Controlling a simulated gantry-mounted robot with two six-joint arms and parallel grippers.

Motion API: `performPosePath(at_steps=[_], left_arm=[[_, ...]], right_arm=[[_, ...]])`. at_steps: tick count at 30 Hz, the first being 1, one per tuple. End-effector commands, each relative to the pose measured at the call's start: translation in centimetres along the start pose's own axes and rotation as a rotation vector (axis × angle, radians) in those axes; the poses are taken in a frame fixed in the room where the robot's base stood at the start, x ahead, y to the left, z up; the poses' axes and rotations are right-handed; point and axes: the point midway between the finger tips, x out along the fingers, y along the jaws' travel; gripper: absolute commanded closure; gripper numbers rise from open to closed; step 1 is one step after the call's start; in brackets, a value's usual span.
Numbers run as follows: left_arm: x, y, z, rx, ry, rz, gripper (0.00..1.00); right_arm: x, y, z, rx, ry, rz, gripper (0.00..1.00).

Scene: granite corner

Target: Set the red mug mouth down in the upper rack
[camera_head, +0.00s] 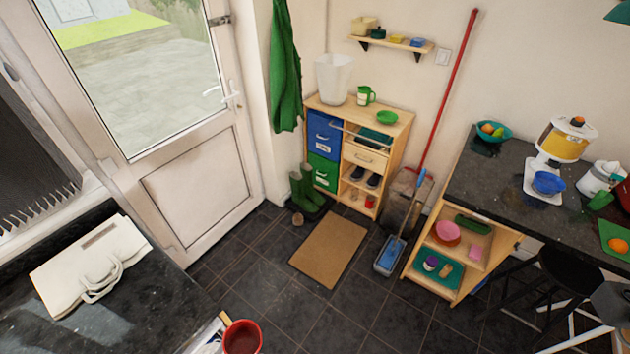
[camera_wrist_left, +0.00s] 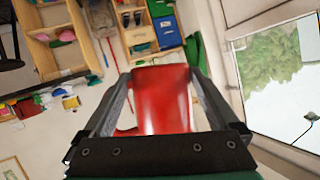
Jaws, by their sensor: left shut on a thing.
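The red mug (camera_head: 242,338) is at the bottom edge of the head view, its open mouth facing up towards the camera and its inside dark red. Its lower part is cut off by the frame. In the left wrist view the red mug (camera_wrist_left: 163,105) fills the space between the fingers of my left gripper (camera_wrist_left: 159,76), which is shut on it. My left gripper does not show clearly in the head view. I cannot make out the upper rack in either view.
A dark counter (camera_head: 60,325) with a white bag (camera_head: 92,268) lies at the left. Pale, partly cut-off items (camera_head: 211,340) sit just left of the mug. The tiled floor (camera_head: 300,318) beyond is open, with a brown mat (camera_head: 330,246). A second counter (camera_head: 500,180) stands right.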

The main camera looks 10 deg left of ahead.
Motion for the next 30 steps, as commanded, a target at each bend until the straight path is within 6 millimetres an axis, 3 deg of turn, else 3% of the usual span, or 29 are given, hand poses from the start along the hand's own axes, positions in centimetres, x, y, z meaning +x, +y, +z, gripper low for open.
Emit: performPosePath(at_steps=[9, 12, 23, 30], left_arm=[[-0.1, -0.1, -0.3, 0.660, 0.002, -0.002, 0.93], [-0.1, 0.0, -0.2, 0.800, 0.001, -0.002, 0.93], [0.0, 0.0, -0.2, 0.883, 0.002, -0.003, 0.93], [-0.1, -0.1, -0.3, 1.331, 0.001, -0.003, 0.93]], right_arm=[[1.2, 0.0, -1.1, 0.000, 0.000, 0.000, 0.00], [1.4, 0.0, -1.2, 0.000, 0.000, 0.000, 0.00], [1.4, 0.0, -1.3, 0.000, 0.000, 0.000, 0.00], [2.2, 0.0, -2.1, 0.000, 0.000, 0.000, 0.00]])
